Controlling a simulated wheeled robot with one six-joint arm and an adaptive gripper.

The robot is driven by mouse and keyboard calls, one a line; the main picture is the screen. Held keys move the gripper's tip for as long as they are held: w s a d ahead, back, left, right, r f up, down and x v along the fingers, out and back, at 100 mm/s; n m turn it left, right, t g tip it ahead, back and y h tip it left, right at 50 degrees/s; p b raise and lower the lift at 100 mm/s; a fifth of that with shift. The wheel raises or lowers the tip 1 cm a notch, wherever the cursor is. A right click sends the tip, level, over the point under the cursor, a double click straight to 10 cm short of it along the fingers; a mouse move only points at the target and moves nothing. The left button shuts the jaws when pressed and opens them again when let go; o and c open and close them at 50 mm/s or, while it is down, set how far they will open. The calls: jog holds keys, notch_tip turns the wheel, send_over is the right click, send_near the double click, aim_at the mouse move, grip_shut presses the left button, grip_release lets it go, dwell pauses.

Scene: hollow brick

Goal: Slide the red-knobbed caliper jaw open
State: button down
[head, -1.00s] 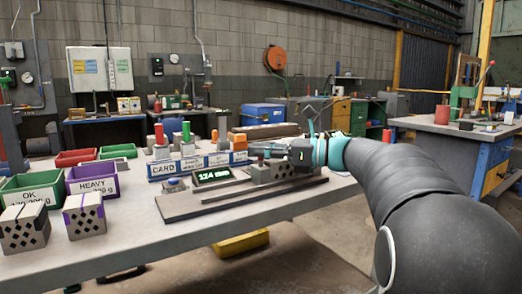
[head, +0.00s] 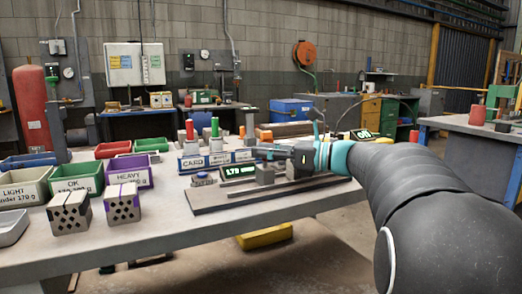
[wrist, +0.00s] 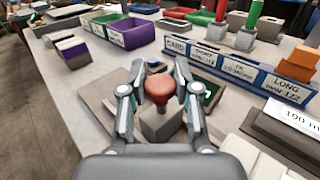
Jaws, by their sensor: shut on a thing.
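The caliper has a long grey base (head: 225,205) on the bench, with a lit green readout (head: 239,170) that seems to read about 170; the digits are small. Its red knob (wrist: 159,88) tops a grey jaw block (wrist: 162,124) in the wrist view. My gripper (wrist: 160,84) is shut on the red knob, with one finger on each side. In the head view my gripper (head: 262,153) reaches in from the right above the caliper, and the knob is hard to make out there. A grey block (head: 265,175) stands beside the readout.
Blue card holders (head: 205,160) with red and green posts stand just behind the caliper. LIGHT, OK and HEAVY bins (head: 133,174) and two holed bricks (head: 122,204) stand at the left. The bench front (head: 165,232) is clear.

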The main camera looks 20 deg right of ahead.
jog(key=c, duration=0.9)
grip_release()
jog(key=shift+o, duration=0.2)
jog(key=v, duration=1.2)
